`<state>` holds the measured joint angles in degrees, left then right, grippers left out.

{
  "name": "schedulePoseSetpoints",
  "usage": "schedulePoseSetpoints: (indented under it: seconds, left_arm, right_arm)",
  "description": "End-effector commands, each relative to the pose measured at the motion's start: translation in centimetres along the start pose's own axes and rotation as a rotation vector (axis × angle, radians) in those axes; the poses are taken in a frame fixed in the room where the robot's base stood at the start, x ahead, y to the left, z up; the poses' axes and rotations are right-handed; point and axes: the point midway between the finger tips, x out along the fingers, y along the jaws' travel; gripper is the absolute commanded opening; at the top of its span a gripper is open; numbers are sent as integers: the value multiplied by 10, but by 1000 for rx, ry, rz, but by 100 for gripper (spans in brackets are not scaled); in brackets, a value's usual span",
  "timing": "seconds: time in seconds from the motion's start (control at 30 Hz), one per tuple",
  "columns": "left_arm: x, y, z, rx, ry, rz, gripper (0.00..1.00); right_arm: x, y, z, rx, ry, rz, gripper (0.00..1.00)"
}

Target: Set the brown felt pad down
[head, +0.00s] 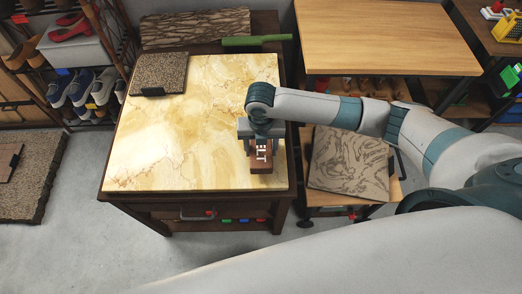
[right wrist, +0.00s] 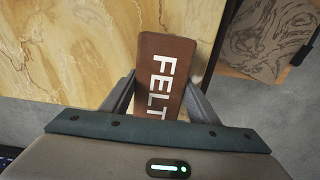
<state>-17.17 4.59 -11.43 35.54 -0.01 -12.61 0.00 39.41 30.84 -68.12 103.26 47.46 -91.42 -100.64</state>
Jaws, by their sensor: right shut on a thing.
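The brown felt pad (head: 264,162) is a small block with white letters on its top. My right gripper (head: 260,143) is shut on it, over the right front part of the marble-topped table (head: 175,120). In the right wrist view the pad (right wrist: 164,65) lies between the two fingers of the gripper (right wrist: 163,100), with "FELT" readable. I cannot tell whether the pad touches the table top. My left gripper is not in view.
A brown speckled board (head: 160,73) with a black clip lies at the table's back left. A green-handled item (head: 255,40) lies at the back edge. A cart with a swirl-patterned board (head: 348,163) stands right. The table's middle is clear.

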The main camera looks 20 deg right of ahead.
Motion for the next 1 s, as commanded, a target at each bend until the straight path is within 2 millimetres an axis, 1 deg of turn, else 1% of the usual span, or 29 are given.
schedulePoseSetpoints:
  seconds: [0.03,0.2,0.63,0.67,0.7,0.73,1.0]
  left_arm:
    - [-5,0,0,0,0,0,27]
    - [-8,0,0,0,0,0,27]
    - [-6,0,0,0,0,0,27]
    - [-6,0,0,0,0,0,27]
    - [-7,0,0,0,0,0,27]
    - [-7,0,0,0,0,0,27]
    - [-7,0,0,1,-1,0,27]
  right_arm:
    - [6,-1,-1,1,3,-2,33]
    - [21,0,-1,0,1,-1,33]
    - [26,0,0,-1,0,0,33]
    - [26,0,0,-1,0,0,62]
    - [26,0,0,-1,0,0,71]
    - [26,0,0,-1,0,0,73]
    - [25,0,0,-1,0,0,73]
